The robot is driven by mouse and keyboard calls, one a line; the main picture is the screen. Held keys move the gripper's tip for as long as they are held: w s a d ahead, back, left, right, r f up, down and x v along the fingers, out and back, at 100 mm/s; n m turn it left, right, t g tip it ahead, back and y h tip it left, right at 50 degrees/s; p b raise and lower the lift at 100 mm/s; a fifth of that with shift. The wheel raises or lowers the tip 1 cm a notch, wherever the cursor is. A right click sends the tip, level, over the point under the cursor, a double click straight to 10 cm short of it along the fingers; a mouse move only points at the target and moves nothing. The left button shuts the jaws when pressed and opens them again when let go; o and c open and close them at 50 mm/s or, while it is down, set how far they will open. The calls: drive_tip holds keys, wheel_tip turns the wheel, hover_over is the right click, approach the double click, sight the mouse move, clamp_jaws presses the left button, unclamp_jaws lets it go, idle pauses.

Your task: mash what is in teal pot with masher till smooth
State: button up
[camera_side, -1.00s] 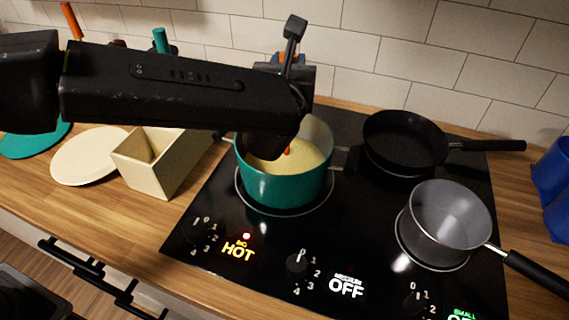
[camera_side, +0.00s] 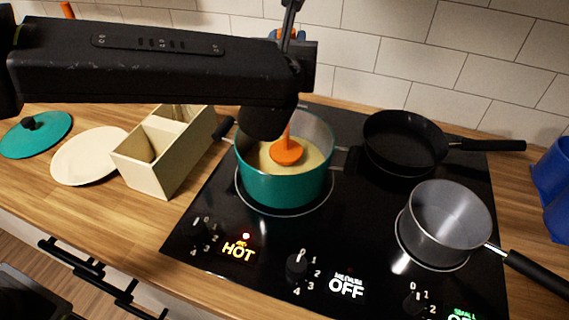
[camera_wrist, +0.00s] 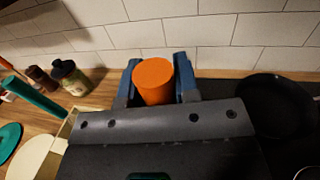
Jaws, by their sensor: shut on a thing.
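The teal pot (camera_side: 284,187) stands on the left burner of the black cooktop and holds a pale yellow, fairly smooth-looking mass (camera_side: 309,163). The orange masher (camera_side: 287,152) is inside the pot, upright, its rounded head showing at the surface of the mass. I cannot tell how deep its underside reaches. My gripper (camera_wrist: 156,82) is shut on the masher's orange handle (camera_wrist: 153,76), seen end-on between blue fingers in the wrist view.
A black frying pan (camera_side: 405,142) and a grey saucepan (camera_side: 447,222) stand on the cooktop to the right. A cream holder box (camera_side: 149,175), a cream plate (camera_side: 84,158) and a teal lid (camera_side: 37,139) lie left. The "BIG" display (camera_side: 239,249) reads HOT.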

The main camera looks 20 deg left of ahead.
drive_tip(key=shift+s+d, duration=0.1)
drive_tip(key=shift+s, duration=0.6)
drive_tip(key=shift+r, duration=5.6)
drive_tip(key=shift+r, duration=2.5)
